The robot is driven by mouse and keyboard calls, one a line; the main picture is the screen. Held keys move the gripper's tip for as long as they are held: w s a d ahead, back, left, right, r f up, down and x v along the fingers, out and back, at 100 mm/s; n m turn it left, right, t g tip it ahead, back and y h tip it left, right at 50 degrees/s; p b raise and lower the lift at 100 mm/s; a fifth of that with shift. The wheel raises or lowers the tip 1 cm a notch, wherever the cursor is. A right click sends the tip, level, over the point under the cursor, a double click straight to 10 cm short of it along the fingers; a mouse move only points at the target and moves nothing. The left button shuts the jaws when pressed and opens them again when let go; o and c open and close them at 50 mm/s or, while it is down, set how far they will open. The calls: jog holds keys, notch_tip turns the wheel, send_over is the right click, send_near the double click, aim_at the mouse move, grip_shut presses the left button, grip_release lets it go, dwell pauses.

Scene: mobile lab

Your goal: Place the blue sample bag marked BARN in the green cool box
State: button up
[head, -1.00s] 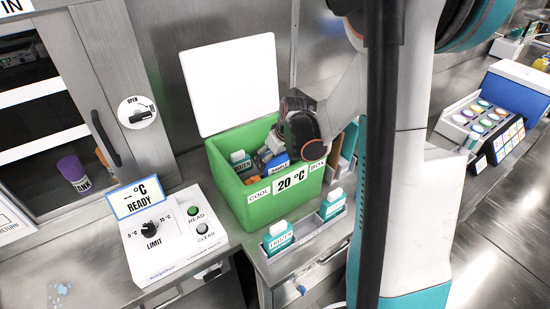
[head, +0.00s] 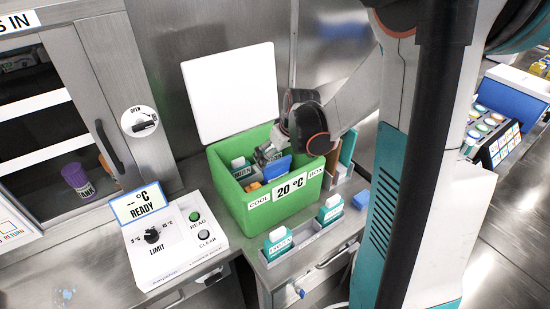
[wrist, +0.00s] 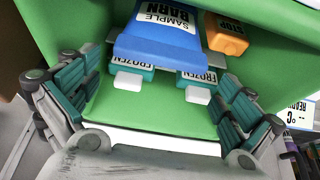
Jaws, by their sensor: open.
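The blue sample bag (head: 278,168), marked SAMPLE BARN in the wrist view (wrist: 160,40), is inside the green cool box (head: 272,211). It leans among the box's contents, next to white-capped teal bottles marked FROZEN (wrist: 133,77) and an orange block marked STOP (wrist: 226,35). My gripper (wrist: 160,88) is open, its two fingers spread wide with nothing between the pads. In the head view my gripper (head: 268,152) reaches down into the box from the upper right, close to the bag. Whether a finger touches the bag cannot be told.
The box's white lid (head: 230,92) stands open behind. A control panel (head: 173,237) reading READY is at left. A tray (head: 315,241) with two teal bottles stands in front, and a blue item (head: 361,200) lies to its right.

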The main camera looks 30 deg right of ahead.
jog(key=p+v, duration=0.1)
jog(key=v, duration=0.6)
jog(key=shift+p, duration=0.35)
jog(key=shift+c, duration=0.6)
